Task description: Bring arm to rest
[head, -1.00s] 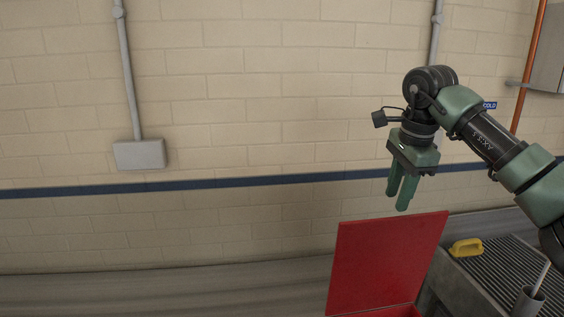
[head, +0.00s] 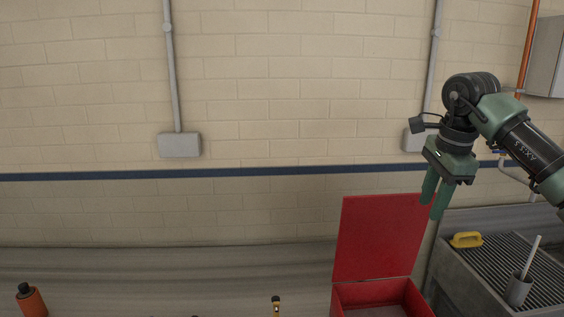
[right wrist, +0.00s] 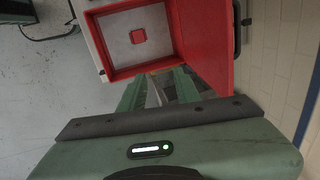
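My right gripper (head: 431,210) hangs with its fingers pointing down in the head view, raised in front of the wall. A gap shows between its two green fingers, and nothing is held. In the right wrist view the fingers (right wrist: 157,92) are also apart, with the red box beyond them. My left gripper is not in view.
A red box (head: 343,295) with its red lid (head: 378,238) standing open is below the right gripper. A grey sink unit (head: 458,276) with a yellow-handled item (head: 466,240) and a grey cup (head: 518,291) is at right. An orange-red bottle (head: 32,302) stands at lower left.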

